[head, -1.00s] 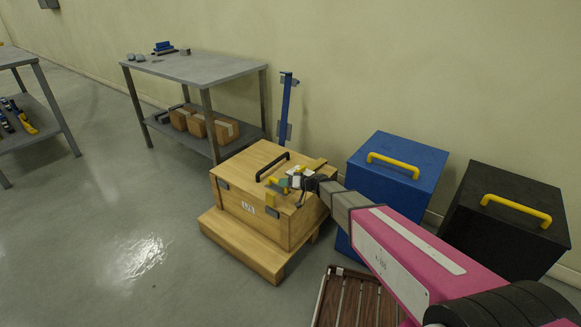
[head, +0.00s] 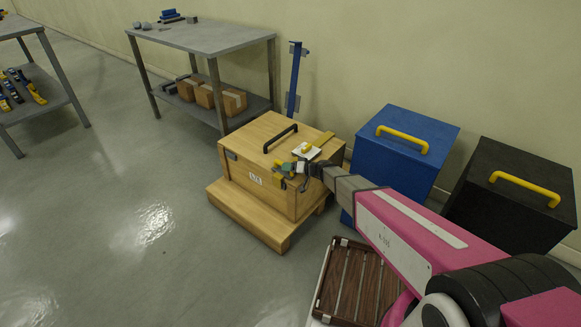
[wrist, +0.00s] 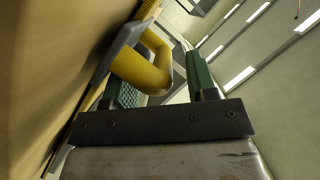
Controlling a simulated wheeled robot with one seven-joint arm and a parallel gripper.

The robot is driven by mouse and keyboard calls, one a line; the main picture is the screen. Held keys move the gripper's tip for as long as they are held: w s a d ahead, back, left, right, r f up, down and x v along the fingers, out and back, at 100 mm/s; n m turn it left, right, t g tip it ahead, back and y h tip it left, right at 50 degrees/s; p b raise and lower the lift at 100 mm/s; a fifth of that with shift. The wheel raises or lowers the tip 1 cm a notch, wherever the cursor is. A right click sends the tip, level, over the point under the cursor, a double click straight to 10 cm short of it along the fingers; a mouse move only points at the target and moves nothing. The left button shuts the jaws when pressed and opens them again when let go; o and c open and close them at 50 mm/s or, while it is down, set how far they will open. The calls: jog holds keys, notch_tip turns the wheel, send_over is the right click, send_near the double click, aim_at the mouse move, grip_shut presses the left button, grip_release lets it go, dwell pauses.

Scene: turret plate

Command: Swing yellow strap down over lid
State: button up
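A wooden crate (head: 262,192) with a closed lid (head: 262,131) stands left of my arm. A flat yellow strip (head: 322,138) shows at the lid's right end, by a pale plate (head: 308,151). I cannot tell how far it runs behind my gripper. My gripper (head: 287,169) is at the crate's upper front right edge. In the wrist view, a bent yellow bar (wrist: 145,67) on a grey plate lies between the green fingers of my gripper (wrist: 165,82). The fingers are apart, with a gap at the right finger. The bar partly hides the left finger.
A black handle (head: 280,138) stands on the lid. A blue box (head: 412,150) and a black box (head: 515,195) with yellow handles stand to the right. A slatted wooden rack (head: 350,280) lies in front. Floor to the left is clear.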

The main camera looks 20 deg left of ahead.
jog(key=shift+s+f, duration=0.2)
jog(key=shift+s, duration=0.2)
jog(key=v, duration=1.1)
jog(key=shift+w+r, duration=0.2)
jog(key=shift+w, duration=0.1)
jog(key=shift+a, duration=0.15)
jog(key=s+d+r+m+h, duration=0.2)
jog(key=s+d+r+h, duration=0.1)
jog(key=d, duration=1.1)
jog(key=s+d+r+m+h, duration=0.3)
jog(key=s+d+h, duration=0.3)
jog(key=d, duration=0.8)
jog(key=s+d+r+m+g+h, duration=0.1)
jog(key=s+d+r+m+h, duration=0.2)
jog(key=d, duration=1.1)
jog(key=s+r+h, duration=0.1)
jog(key=s+h, duration=0.1)
jog(key=shift+h, duration=0.4)
jog(key=shift+o, duration=0.3)
jog(key=shift+s+a, duration=0.1)
